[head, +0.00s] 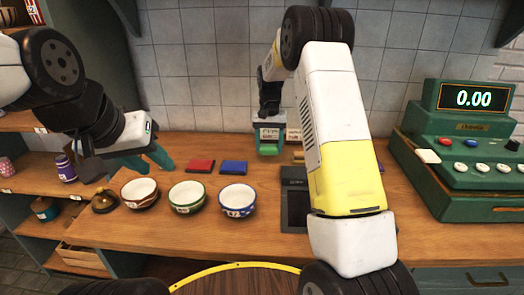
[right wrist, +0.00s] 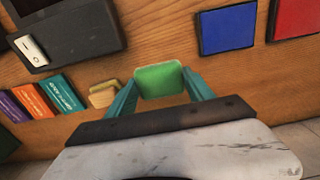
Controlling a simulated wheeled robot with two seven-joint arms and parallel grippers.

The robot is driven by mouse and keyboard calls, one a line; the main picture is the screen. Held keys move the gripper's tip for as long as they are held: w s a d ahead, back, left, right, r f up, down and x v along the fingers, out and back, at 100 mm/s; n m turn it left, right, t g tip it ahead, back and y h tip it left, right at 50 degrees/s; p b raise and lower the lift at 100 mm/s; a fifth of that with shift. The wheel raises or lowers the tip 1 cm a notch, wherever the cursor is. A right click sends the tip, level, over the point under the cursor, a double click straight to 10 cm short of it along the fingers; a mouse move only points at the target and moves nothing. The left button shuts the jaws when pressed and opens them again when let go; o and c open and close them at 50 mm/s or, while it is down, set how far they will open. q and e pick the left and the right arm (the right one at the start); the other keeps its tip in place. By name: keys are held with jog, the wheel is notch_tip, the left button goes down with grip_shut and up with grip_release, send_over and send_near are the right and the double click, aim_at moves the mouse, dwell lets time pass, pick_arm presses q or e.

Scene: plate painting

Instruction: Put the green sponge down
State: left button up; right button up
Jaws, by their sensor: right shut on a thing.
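The green sponge (head: 268,148) is between the fingers of my right gripper (head: 268,141), near the back of the wooden counter (head: 200,240). In the right wrist view the sponge (right wrist: 160,80) sits between the two teal fingertips, with bare wood around it. I cannot tell whether it touches the counter. My left gripper (head: 155,161) is empty, its teal fingers apart, above the left part of the counter.
A red pad (head: 201,166) and a blue pad (head: 233,167) lie left of the sponge. Three bowls (head: 187,197) stand in front. A dark device (head: 294,205) and a green cash register (head: 460,160) are to the right. Tan blocks (right wrist: 103,94) lie beside the sponge.

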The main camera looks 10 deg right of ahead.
aim_at(269, 164)
notch_tip(269, 164, down, 5)
jog(key=shift+r, duration=0.1)
dwell(0.3)
jog(key=o, duration=1.3)
